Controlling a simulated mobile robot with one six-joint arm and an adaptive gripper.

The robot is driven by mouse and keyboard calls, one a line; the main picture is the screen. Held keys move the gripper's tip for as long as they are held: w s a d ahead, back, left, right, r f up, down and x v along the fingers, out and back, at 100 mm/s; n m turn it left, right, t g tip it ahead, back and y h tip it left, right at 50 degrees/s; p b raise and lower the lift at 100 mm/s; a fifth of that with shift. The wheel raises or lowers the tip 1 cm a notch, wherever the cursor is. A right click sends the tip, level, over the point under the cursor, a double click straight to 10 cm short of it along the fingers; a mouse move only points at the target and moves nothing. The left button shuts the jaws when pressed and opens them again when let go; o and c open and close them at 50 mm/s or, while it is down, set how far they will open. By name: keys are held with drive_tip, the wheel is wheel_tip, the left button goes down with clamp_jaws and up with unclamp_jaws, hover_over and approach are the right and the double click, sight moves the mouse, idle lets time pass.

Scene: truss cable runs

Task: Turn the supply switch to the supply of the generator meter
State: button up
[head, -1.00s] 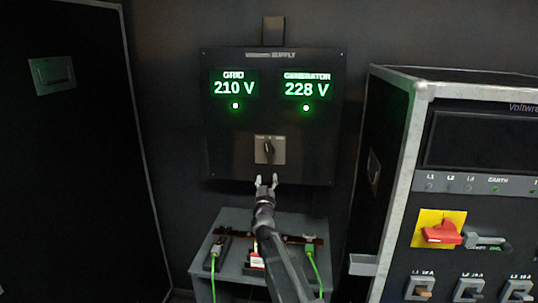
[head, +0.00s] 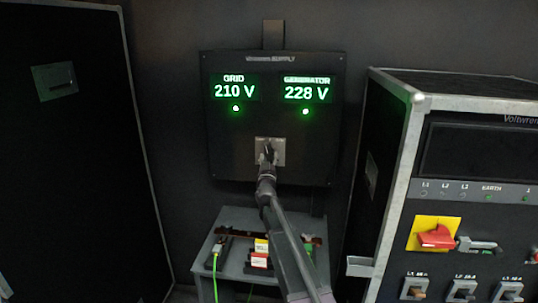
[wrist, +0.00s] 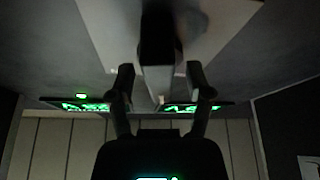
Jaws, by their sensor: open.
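The supply panel (head: 225,150) has two lit green meters. The grid meter (head: 234,92) on the left reads 210 V, and the generator meter (head: 306,93) on the right reads 228 V. Below them is the supply switch (head: 278,145), a dark knob on a pale plate. My gripper (head: 267,154) is in front of the switch and hides part of it. In the wrist view my open fingers (wrist: 160,78) stand on either side of the dark knob (wrist: 158,40), with gaps visible. The knob looks roughly upright; its exact setting is hard to read.
A small grey table (head: 235,219) with cables and small red and yellow blocks stands below the panel. A cased distribution unit (head: 392,190) with a red rotary switch (head: 436,237) stands close on the right. A dark case (head: 85,170) stands on the left.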

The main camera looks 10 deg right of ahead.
drive_tip(key=shift+w+r, duration=0.1)
drive_tip(key=shift+w, duration=0.15)
clamp_jaws()
drive_tip(key=shift+r+m, duration=0.1)
drive_tip(key=shift+m, duration=0.3)
drive_tip(key=m+h, duration=0.2)
drive_tip(key=m, duration=0.1)
drive_tip(key=m+g+h, duration=0.1)
drive_tip(key=m+h, duration=0.1)
drive_tip(key=m, duration=0.2)
drive_tip(key=shift+w+a+r, duration=0.1)
drive_tip(key=shift+w, duration=0.1)
drive_tip(key=m+g+h, duration=0.1)
drive_tip(key=m, duration=0.2)
drive_tip(key=m+g+h+p, duration=0.1)
drive_tip(key=m, duration=0.2)
drive_tip(key=shift+w+r+p, duration=0.1)
drive_tip(key=shift+p, duration=0.2)
drive_tip(key=shift+a+m+g+h+p, duration=0.1)
drive_tip(key=shift+m+g+h+p, duration=0.4)
drive_tip(key=shift+m, duration=0.7)
